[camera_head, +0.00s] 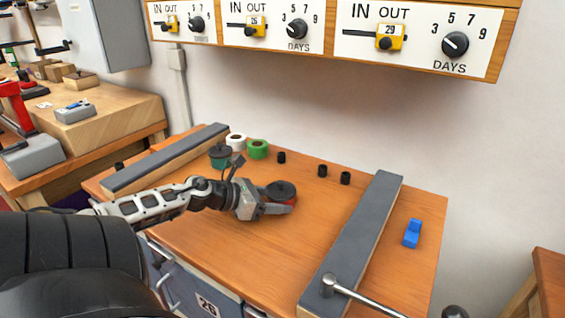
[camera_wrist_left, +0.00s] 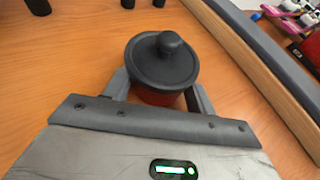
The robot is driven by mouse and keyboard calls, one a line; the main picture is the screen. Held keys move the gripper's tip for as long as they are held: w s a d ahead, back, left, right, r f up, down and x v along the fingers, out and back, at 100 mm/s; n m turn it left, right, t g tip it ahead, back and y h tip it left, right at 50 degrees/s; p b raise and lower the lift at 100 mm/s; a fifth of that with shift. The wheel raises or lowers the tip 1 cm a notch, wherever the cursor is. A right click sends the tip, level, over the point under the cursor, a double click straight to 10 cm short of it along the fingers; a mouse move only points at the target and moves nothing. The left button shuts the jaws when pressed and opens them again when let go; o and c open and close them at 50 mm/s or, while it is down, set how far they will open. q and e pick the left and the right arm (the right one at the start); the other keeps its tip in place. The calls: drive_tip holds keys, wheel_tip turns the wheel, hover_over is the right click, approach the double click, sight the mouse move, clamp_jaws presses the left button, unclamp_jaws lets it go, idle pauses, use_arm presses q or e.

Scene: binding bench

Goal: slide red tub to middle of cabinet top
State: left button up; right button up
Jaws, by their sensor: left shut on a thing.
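The red tub (camera_head: 291,201) stands upright on the wooden cabinet top (camera_head: 220,245), near its middle between two grey-topped rails. It has a black lid with a round knob; the lid (camera_wrist_left: 162,62) hides most of the red body in the left wrist view. My left gripper (camera_head: 272,206) reaches in from the left, low over the top. Its fingers (camera_wrist_left: 158,92) lie on both sides of the tub and are shut on it. My right gripper is not seen clearly in either view.
A dark green tub (camera_head: 220,158), a white roll (camera_head: 236,142) and a green roll (camera_head: 258,149) stand at the back left. Several small black cylinders (camera_head: 322,170) stand along the back. The left rail (camera_head: 165,160) and right rail (camera_head: 355,240) flank the space. A blue block (camera_head: 412,234) lies beyond the right rail.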

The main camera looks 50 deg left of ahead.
sight(219, 217)
use_arm(q)
drive_tip(key=shift+s+a, duration=0.3)
drive_tip(key=shift+s, duration=0.35)
drive_tip(key=shift+s+a+p, duration=0.3)
drive_tip(key=shift+s+a, duration=0.15)
drive_tip(key=shift+s, duration=0.45)
drive_tip(key=shift+s+a+p, duration=0.3)
drive_tip(key=shift+s+a, duration=0.1)
drive_tip(key=shift+s, duration=0.45)
drive_tip(key=shift+s+a+p, duration=0.3)
drive_tip(key=shift+s+a, duration=0.15)
drive_tip(key=shift+s, duration=0.45)
drive_tip(key=shift+s+a, duration=0.45)
drive_tip(key=shift+s, duration=0.45)
drive_tip(key=shift+s+a, duration=0.4)
drive_tip(key=shift+s, duration=0.55)
drive_tip(key=shift+s+a, duration=0.45)
drive_tip(key=shift+s, duration=0.45)
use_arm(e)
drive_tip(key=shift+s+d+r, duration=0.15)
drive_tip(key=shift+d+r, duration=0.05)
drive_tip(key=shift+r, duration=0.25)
use_arm(q)
drive_tip(key=shift+p, duration=0.3)
drive_tip(key=o, duration=1.3)
drive_tip(key=shift+c, duration=0.2)
drive_tip(key=shift+a+r, duration=0.1)
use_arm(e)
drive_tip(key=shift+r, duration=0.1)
